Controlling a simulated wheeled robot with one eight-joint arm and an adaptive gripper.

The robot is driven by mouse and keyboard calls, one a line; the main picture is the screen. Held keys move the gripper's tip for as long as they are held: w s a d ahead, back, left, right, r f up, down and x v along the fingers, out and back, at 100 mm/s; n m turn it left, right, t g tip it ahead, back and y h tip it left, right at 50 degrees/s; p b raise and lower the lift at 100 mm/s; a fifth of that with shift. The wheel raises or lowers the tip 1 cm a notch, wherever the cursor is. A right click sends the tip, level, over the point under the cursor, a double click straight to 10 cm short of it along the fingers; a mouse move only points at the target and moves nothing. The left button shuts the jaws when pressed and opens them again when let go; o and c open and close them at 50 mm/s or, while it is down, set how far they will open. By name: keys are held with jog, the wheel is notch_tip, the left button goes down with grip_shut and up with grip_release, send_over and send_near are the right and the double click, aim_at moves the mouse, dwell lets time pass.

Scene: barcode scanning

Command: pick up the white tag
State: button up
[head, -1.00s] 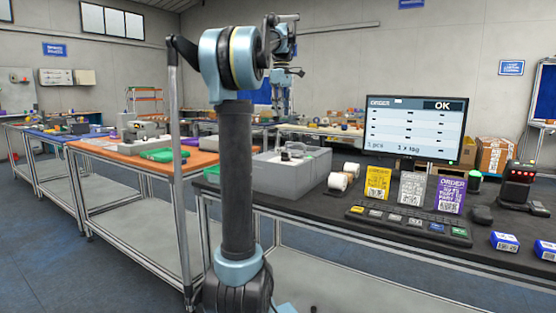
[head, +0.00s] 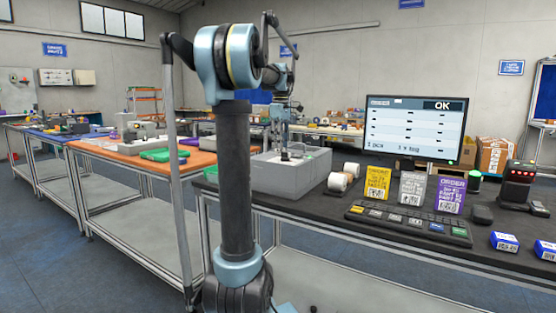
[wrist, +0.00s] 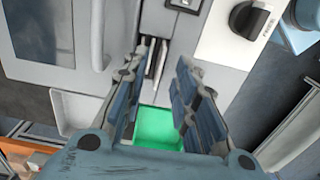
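My gripper (head: 285,150) hangs pointing down over the grey box-like machine (head: 268,176) on the dark bench. In the wrist view my gripper (wrist: 158,112) is open, its two blue-grey fingers apart. A bright green patch (wrist: 158,130) shows below and between the fingers, beside a narrow slot with dark upright bars. No white tag can be made out between the fingers. A white printed card (head: 412,188) stands on the bench between a yellow card (head: 377,183) and a purple card (head: 451,195); I cannot tell whether it is the tag.
A black knob (wrist: 249,18) sits on a pale panel close to the right finger. White rolls (head: 342,178), a keypad (head: 410,223) and a monitor (head: 415,128) reading OK and "1 x tag" stand to the machine's right.

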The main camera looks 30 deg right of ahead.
jog(key=shift+f, duration=1.1)
grip_shut()
